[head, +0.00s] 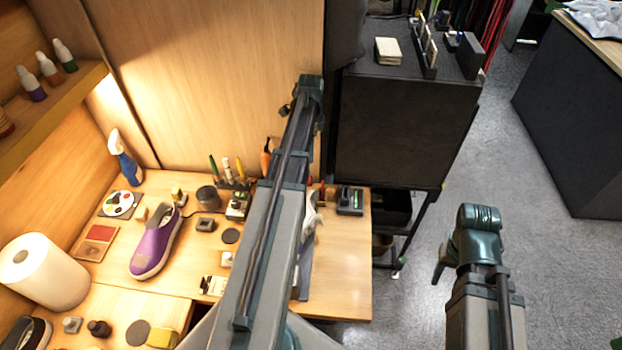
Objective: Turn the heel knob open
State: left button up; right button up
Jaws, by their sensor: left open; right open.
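A purple sneaker (152,246) with a pale sole lies on the wooden workbench (340,285), left of my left arm. A small dark piece with a light top (178,196) stands close by the sneaker's far end. I cannot tell whether it is the heel knob; no knob is clear at this size. My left arm reaches across the bench and covers part of it. Its gripper fingers are hidden behind or below the arm. My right arm is raised over the floor at the right, away from the bench, and its gripper fingers do not show.
A paper towel roll (45,272), spray bottle (124,158) and paint palette (120,204) stand on the left. Pens (238,170) and a black device (350,201) are at the back. A dark cabinet (400,130) stands behind. Open floor (470,180) lies right.

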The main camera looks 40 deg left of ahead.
aim_at(311, 178)
pick_arm(q)
jog(key=f+b, duration=0.8)
jog(key=f, duration=0.1)
jog(key=f+b, duration=0.4)
jog(key=shift+s+d+f+b, duration=0.15)
jog(key=shift+s+d+b, duration=0.15)
jog(key=shift+b, duration=0.1)
grip_shut()
